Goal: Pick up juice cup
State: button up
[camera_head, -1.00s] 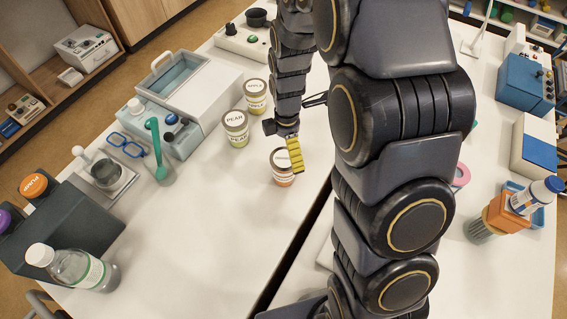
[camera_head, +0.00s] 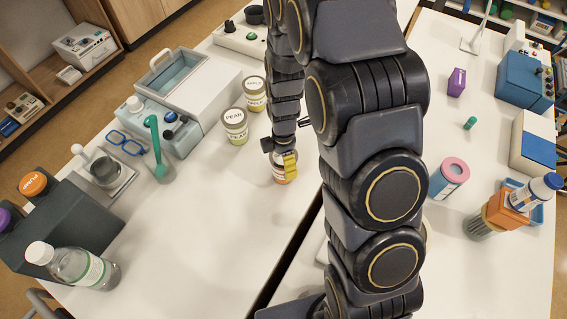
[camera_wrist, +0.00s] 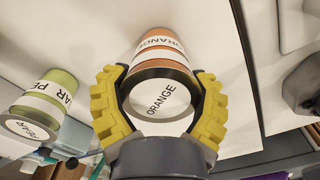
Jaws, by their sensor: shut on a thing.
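The orange juice cup (camera_wrist: 162,60) has a white lid and a white band, both lettered ORANGE. In the wrist view it sits between the yellow ridged fingers of my gripper (camera_wrist: 160,98), which are closed against its sides. In the head view the cup (camera_head: 280,180) stands on the white table, mostly hidden behind my gripper (camera_head: 287,163). The pear cup (camera_head: 236,125) stands to its left, and it also shows in the wrist view (camera_wrist: 45,103). The apple cup (camera_head: 255,94) stands farther back.
A grey and white box (camera_head: 205,95) and blue glasses (camera_head: 126,143) lie left of the cups. A clear bottle (camera_head: 80,267) stands at the front left. A dark gap between the tables runs right of the cup. The table in front of the cup is clear.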

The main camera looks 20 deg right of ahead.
jog(key=shift+r, duration=0.1)
notch_tip(320, 180, up, 10)
jog(key=shift+f, duration=0.1)
dwell(0.5)
jog(key=shift+w, duration=0.1)
